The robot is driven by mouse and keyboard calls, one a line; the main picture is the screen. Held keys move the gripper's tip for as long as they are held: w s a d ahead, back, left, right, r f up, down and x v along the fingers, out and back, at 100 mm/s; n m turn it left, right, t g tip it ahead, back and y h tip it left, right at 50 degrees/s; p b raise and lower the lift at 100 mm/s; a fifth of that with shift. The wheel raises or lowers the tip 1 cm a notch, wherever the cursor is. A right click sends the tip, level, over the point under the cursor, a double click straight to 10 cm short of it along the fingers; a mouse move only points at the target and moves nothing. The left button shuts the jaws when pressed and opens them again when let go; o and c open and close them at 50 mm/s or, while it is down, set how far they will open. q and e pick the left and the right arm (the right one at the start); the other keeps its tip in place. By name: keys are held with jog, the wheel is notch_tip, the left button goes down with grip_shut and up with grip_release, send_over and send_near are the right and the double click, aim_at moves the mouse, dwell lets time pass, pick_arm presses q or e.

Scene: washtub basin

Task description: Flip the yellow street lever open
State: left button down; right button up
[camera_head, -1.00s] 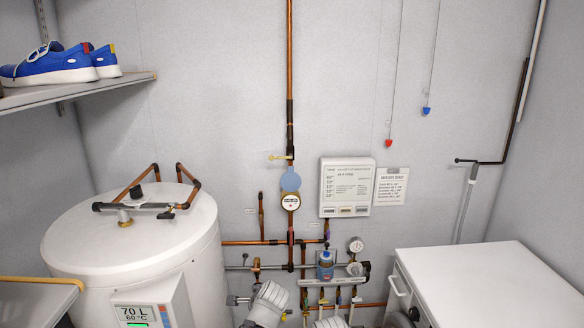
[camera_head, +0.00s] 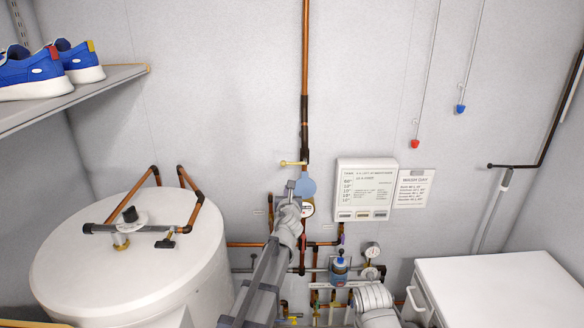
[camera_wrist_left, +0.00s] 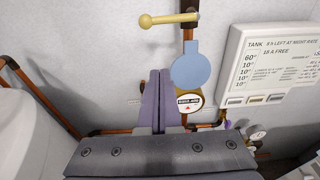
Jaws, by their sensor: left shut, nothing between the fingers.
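The yellow lever (camera_head: 291,163) sits on the vertical copper pipe, above a blue disc (camera_head: 306,186) and a round meter (camera_head: 308,210). It points left, roughly level, across the pipe. In the left wrist view the lever (camera_wrist_left: 168,18) has a round knob at its left end. My left gripper (camera_head: 290,187) is shut and empty. Its fingertips are below the lever and left of the blue disc, apart from the lever in the left wrist view. Part of my right arm shows at the bottom; its gripper fingers are not visible.
A white tank (camera_head: 130,262) stands left, under a shelf (camera_head: 75,98) with blue shoes. A panel (camera_head: 363,188) hangs right of the pipe. Gauges, pipes and a blue-capped fitting (camera_head: 340,265) crowd below. A white cabinet (camera_head: 500,285) is at right. The wall around the lever's left is clear.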

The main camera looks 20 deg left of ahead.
pick_arm(q)
jog(key=w+a+r+p, duration=0.2)
jog(key=w, duration=0.6)
jog(key=shift+w+a+r+p, duration=0.2)
jog(key=shift+w+a+p, duration=0.1)
jog(key=shift+w, duration=0.05)
dwell(0.3)
